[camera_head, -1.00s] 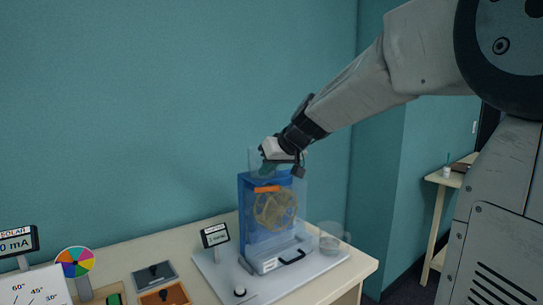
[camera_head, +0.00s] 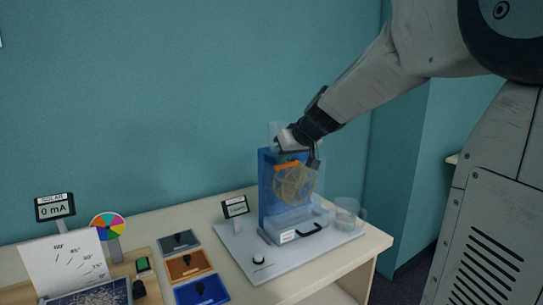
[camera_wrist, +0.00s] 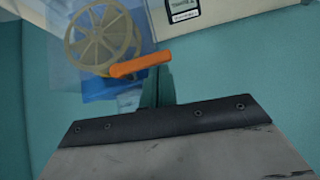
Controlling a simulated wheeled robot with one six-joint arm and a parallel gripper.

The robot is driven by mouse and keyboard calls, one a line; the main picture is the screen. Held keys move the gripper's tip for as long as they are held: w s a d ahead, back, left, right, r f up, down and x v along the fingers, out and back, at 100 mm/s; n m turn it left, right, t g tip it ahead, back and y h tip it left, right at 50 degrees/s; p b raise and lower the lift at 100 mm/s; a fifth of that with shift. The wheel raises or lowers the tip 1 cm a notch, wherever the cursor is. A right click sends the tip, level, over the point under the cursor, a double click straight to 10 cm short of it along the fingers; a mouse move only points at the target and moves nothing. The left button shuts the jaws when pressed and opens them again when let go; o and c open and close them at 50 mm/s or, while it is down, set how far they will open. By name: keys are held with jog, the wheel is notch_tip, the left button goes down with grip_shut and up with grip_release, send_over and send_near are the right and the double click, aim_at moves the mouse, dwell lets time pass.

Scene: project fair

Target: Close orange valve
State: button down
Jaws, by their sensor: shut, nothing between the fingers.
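The orange valve (camera_head: 287,165) is a short bar handle on the blue water-wheel stand, just above the tan wheel (camera_head: 296,185). In the wrist view the orange valve (camera_wrist: 141,65) lies nearly level, its right end slightly higher. My gripper (camera_head: 287,156) is above the stand, its fingers at the valve. In the wrist view my gripper (camera_wrist: 158,77) is shut and empty, its teal fingertips right at the bar's right half. I cannot tell if they touch it. The tan wheel also shows in the wrist view (camera_wrist: 102,38), beside the valve.
The stand sits on a grey base plate (camera_head: 240,256) on a pale table (camera_head: 345,262). A clear jug (camera_head: 348,215) stands right of it. A small display (camera_head: 235,207), colour wheel (camera_head: 108,226) and several coloured tiles are to the left. A teal wall is behind.

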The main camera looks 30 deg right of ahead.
jog(key=shift+s+a+f, duration=0.1)
jog(key=shift+f, duration=0.5)
